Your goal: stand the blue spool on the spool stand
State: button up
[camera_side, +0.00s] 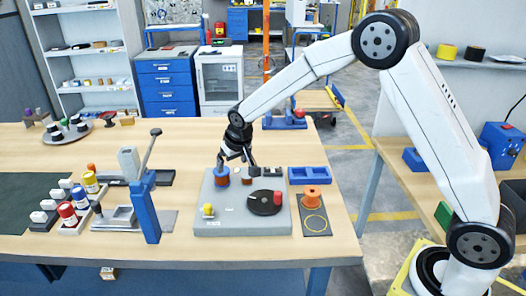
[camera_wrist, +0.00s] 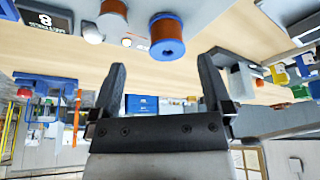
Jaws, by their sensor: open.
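The blue spool (camera_side: 222,178), blue-ended with a copper-brown winding, stands upright on a grey board (camera_side: 215,226) in the side view. My gripper (camera_side: 238,166) is above the board, close to the spool. Its two fingers stand apart in the wrist view (camera_wrist: 163,65), with nothing held between them. Which part is the spool stand I cannot tell for certain.
An orange spool (camera_side: 312,195) stands on a dark pad at right. A blue lever press (camera_side: 147,210) stands at left.

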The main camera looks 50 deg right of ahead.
jog(key=s+d+n+g, duration=0.1)
jog(key=s+d, duration=0.1)
jog(key=s, duration=2.4)
jog(key=shift+s+n+g+y, duration=0.3)
jog(key=shift+s+n, duration=0.1)
jog(key=shift+w, duration=0.15)
jog(key=m+y, duration=0.4)
jog(key=m, duration=2.2)
send_over(228, 170)
jog(key=shift+s+d, duration=0.35)
jog(key=shift+s, duration=0.05)
jog(key=shift+f, duration=0.15)
jog(key=shift+x, duration=1.2)
